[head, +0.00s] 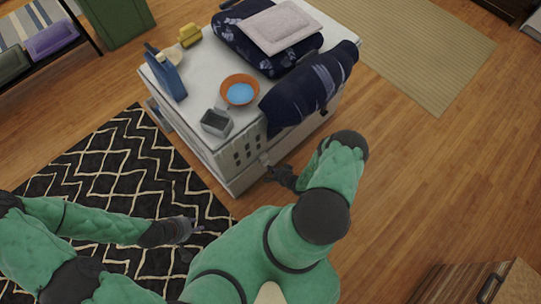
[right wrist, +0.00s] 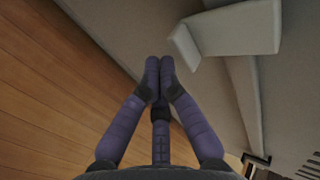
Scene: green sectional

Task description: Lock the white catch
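The white catch (right wrist: 235,30) is a pale angled piece standing out from a panel in the right wrist view. It also shows small in the head view (head: 265,158), at the near corner of the white cabinet (head: 215,150). My right gripper (right wrist: 160,62) has its two purple fingers together, with nothing visible between them. Its tips are just left of the catch's near end; whether they touch it I cannot tell. In the head view my right gripper (head: 271,170) is low beside that corner. My left gripper (head: 198,228) is over the patterned rug, away from the cabinet; its fingers are too small to read.
The cabinet top holds an orange bowl (head: 240,80), a grey square pot (head: 216,121), a blue container (head: 168,75) and dark folded cloth (head: 310,88). A black patterned rug (head: 120,165) lies left of it. Bare wood floor (head: 430,180) is open on the right.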

